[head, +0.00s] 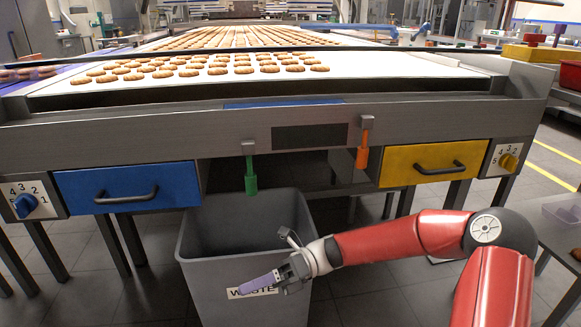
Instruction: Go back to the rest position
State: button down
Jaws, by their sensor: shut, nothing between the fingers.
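My gripper (258,284) is in the lower middle of the head view, at the end of my red arm. Its purple-grey fingers are shut with nothing between them and point to the left. The gripper is in front of the grey waste bin (205,290) and covers part of its "WASTE" label. I cannot tell whether it touches the bin. My arm reaches in from the lower right with its elbow bent.
Behind stands a conveyor table (440,83) with rows of biscuits (270,69). On its front are a blue drawer (75,192), a yellow drawer (400,172), a green lever (250,178) and an orange lever (363,150). A side table (560,240) stands at right.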

jog(key=s+d+f+n+t+h+p, duration=0.2)
jog(key=s+d+n+t+h, duration=0.4)
jog(key=d+n+h, duration=0.35)
jog(key=s+d+r+n+t+h, duration=0.3)
jog(key=d+r+n+t, duration=0.2)
jog(key=d+r+n, duration=0.1)
jog(key=s+d+r+n+t+h+p, duration=0.1)
jog(key=s+d+r+n+t+h, duration=0.2)
jog(key=d, duration=0.6)
notch_tip(320, 180, up, 4)
jog(key=s+n+t, duration=0.1)
jog(key=n+t, duration=0.1)
jog(key=n, duration=0.1)
jog(key=shift+d+f, duration=0.15)
jog(key=shift+d, duration=0.1)
jog(key=c, duration=2.2)
grip_release()
